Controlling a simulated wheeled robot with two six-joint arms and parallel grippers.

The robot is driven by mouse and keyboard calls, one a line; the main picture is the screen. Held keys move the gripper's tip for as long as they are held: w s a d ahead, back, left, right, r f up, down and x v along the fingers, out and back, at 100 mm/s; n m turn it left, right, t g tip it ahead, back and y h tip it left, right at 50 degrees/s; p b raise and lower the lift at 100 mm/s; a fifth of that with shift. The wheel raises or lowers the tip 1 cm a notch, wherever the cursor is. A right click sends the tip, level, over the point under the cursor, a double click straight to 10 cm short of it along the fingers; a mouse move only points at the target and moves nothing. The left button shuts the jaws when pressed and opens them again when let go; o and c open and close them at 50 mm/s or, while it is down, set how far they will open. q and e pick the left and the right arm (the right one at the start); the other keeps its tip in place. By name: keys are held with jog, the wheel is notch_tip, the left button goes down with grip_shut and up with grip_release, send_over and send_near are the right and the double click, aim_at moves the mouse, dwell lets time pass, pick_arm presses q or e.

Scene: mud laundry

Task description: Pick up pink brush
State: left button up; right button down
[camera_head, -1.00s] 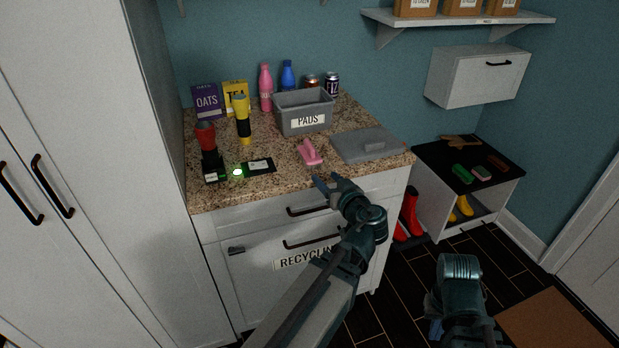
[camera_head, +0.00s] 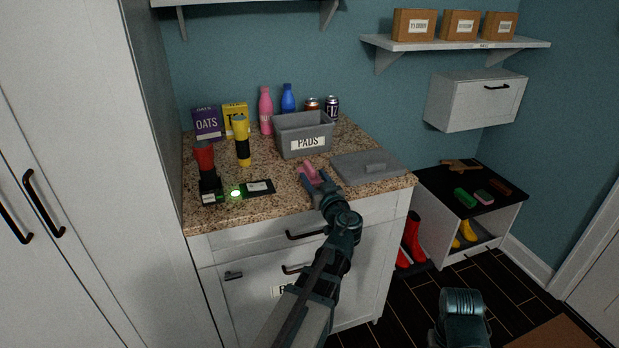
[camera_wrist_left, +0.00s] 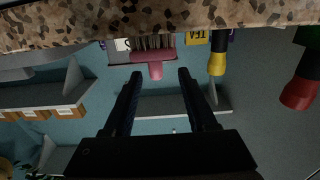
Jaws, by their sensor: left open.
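The pink brush (camera_head: 310,169) lies on the speckled granite counter (camera_head: 262,207), in front of the grey PADS bin. My left gripper (camera_head: 315,182) is open at the counter's front, close to the brush and partly covering it in the head view. In the left wrist view, which looks upside down, the brush (camera_wrist_left: 155,68) shows its pink handle between and just beyond the open fingertips (camera_wrist_left: 159,76).
The grey PADS bin (camera_head: 303,138) stands behind the brush, and a flat grey lid (camera_head: 368,168) lies to its right. Red (camera_head: 206,172) and yellow (camera_head: 242,140) flashlights, bottles, cans and boxes stand left and behind.

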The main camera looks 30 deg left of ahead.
aim_at(306, 161)
pick_arm(q)
jog(key=shift+w+d+x, duration=0.1)
jog(key=shift+w+x, duration=0.05)
jog(key=shift+x, duration=1.35)
jog(key=shift+w+d+x, duration=0.1)
jog(key=shift+x, duration=1.35)
jog(key=shift+s, duration=0.1)
grip_shut()
